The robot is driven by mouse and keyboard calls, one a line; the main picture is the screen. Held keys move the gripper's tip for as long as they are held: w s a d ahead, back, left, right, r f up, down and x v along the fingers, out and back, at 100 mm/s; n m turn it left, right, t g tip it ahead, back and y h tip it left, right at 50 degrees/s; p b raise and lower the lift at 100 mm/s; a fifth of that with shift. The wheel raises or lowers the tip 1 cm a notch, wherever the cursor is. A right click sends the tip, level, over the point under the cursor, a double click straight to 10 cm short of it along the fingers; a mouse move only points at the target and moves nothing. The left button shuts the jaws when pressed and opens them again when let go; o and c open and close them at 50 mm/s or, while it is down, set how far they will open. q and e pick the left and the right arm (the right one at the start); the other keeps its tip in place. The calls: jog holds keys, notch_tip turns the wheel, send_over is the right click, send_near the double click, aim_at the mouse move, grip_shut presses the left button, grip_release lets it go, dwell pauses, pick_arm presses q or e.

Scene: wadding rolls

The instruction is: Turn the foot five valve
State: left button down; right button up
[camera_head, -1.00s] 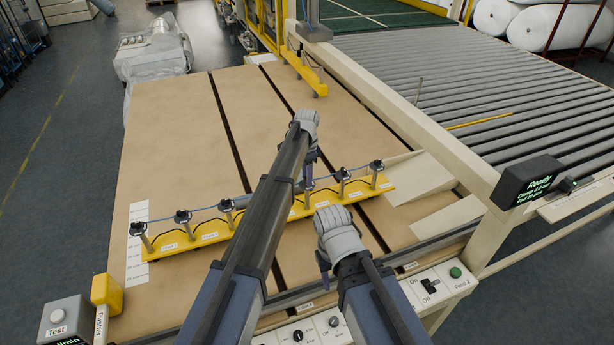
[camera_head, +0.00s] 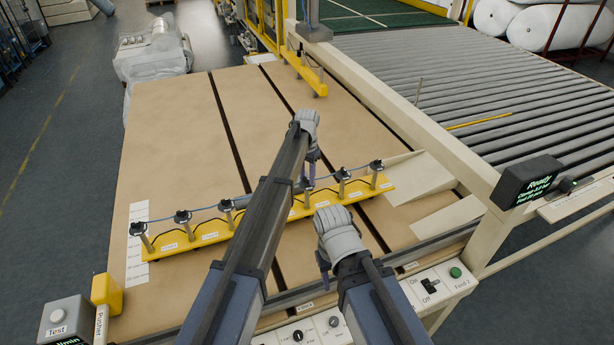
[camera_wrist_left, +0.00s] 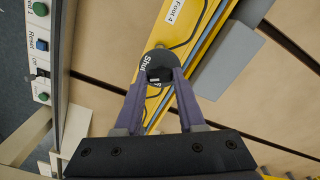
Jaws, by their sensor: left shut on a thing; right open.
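The yellow foot bar (camera_head: 210,234) lies across the tan table, with several upright posts topped by black valve knobs. My left gripper (camera_head: 310,180) is over one of these posts, right of the middle of the bar. In the left wrist view its fingers (camera_wrist_left: 159,80) are shut on a black valve knob (camera_wrist_left: 158,62) marked "Shut". A "Foot 4" label (camera_wrist_left: 175,12) shows on the bar near this knob; the held valve's own label is hidden. My right gripper (camera_head: 323,268) is open and empty above the table's front part, short of the bar. My left arm hides part of the bar.
A blue hose (camera_head: 160,220) runs along the posts. Tan wedges (camera_head: 448,217) lie right of the bar. A control panel (camera_head: 425,292) with switches lines the front edge. A beam and roller bed (camera_head: 470,85) stand right.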

aim_at(307, 179)
pick_arm(q)
jog(key=n, duration=1.1)
jog(key=shift+n, duration=0.4)
dwell(0.4)
jog(key=c, duration=0.5)
grip_release()
notch_tip(307, 179, up, 8)
jog(key=p, duration=0.8)
jog(key=shift+f, duration=0.1)
